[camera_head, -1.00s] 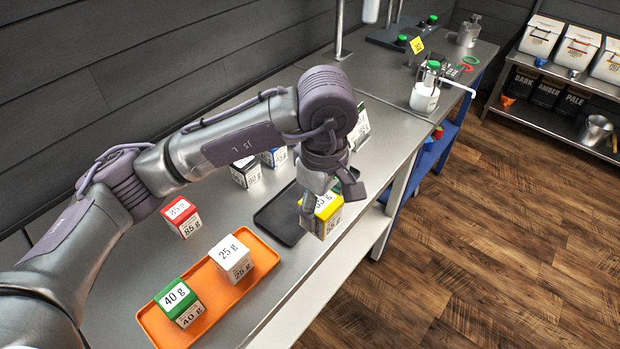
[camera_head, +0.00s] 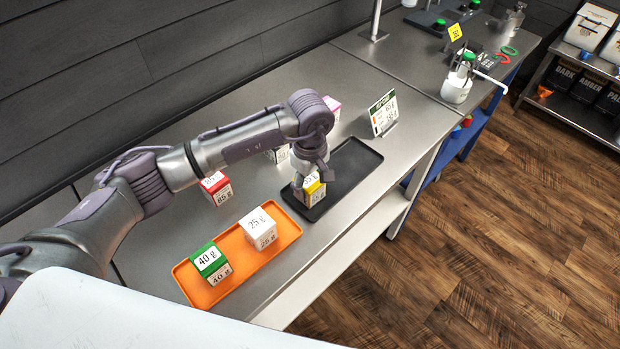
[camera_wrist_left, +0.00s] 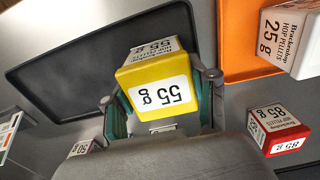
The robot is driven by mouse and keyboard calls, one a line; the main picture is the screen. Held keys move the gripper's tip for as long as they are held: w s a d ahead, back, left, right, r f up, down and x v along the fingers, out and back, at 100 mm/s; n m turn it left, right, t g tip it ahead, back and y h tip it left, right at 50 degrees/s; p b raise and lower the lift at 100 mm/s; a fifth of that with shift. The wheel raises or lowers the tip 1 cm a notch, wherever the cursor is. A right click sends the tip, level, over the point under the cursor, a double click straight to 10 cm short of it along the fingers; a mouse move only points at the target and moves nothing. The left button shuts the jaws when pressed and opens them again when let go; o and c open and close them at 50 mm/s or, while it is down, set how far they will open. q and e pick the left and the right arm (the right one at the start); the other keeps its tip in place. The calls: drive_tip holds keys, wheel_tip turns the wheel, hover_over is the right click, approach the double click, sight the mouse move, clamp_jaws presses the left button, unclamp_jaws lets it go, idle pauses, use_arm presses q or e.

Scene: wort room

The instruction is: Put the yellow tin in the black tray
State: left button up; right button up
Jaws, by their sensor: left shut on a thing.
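The yellow tin (camera_head: 313,190), marked 55 g, is at the near-left end of the black tray (camera_head: 354,163). My left gripper (camera_head: 311,181) is shut on it from above. In the left wrist view the yellow tin (camera_wrist_left: 158,88) sits between the two fingers (camera_wrist_left: 163,105), with the black tray (camera_wrist_left: 62,72) behind it. I cannot tell whether the tin touches the tray floor. The rest of the black tray looks empty. My right gripper does not show.
An orange tray (camera_head: 200,289) beside the black one holds a green 40 g tin (camera_head: 210,261) and a white 25 g tin (camera_head: 260,228). A red 85 g tin (camera_head: 216,187) stands behind. A sign (camera_head: 382,113) stands beyond the black tray.

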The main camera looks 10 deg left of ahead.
use_arm(q)
drive_tip(key=shift+f, duration=0.2)
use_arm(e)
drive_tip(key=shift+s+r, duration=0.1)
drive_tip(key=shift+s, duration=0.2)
use_arm(q)
drive_tip(key=shift+f, duration=0.1)
drive_tip(key=shift+f+b, duration=0.1)
drive_tip(key=shift+b, duration=0.2)
drive_tip(key=o, duration=1.4)
drive_tip(key=shift+c, duration=0.2)
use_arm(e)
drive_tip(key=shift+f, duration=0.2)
